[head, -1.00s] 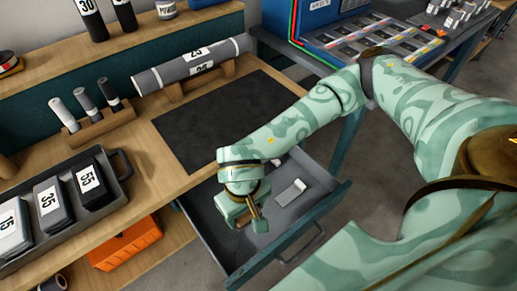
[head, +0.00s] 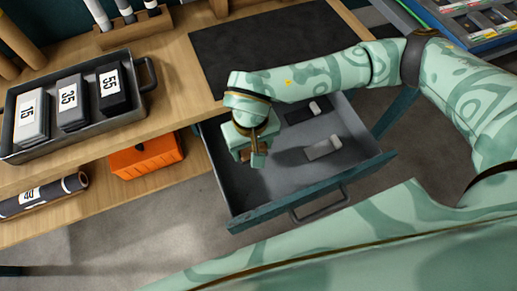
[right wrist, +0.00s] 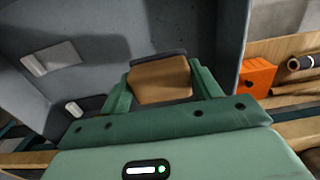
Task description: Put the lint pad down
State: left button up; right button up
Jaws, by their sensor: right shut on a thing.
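The lint pad (right wrist: 160,80), a tan block with a dark grey edge, sits between the two fingers of my right gripper (right wrist: 163,72) in the right wrist view. In the head view only a small brown bit of the pad (head: 245,155) shows beside the fingers. My right gripper (head: 254,154) is shut on the pad, over the left part of the open grey drawer (head: 285,185). I cannot tell whether the pad touches the drawer floor. My left gripper is not in view.
In the drawer lie a pale grey block (head: 323,148) and a dark block with a white part (head: 305,112). A tray (head: 150,73) with numbered blocks stands on the bench. An orange bin (head: 147,157) sits on the shelf below. The drawer's front middle is clear.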

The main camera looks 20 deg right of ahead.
jog(key=shift+w+d+f, duration=0.2)
jog(key=shift+d+f, duration=0.65)
jog(key=shift+f, duration=0.25)
notch_tip(320, 180, down, 4)
jog(key=b, duration=0.2)
jog(key=shift+d+r+b, duration=0.15)
jog(key=shift+r+b, duration=0.05)
jog(key=shift+b, duration=0.1)
jog(key=shift+w+r, duration=0.1)
jog(key=shift+r, duration=0.1)
jog(key=shift+c, duration=0.4)
jog(key=shift+f, duration=0.15)
jog(key=o, duration=1)
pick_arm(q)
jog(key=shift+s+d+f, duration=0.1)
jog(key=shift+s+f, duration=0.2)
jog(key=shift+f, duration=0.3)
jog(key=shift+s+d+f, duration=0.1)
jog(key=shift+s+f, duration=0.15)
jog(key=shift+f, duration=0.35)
pick_arm(e)
jog(key=shift+o, duration=0.2)
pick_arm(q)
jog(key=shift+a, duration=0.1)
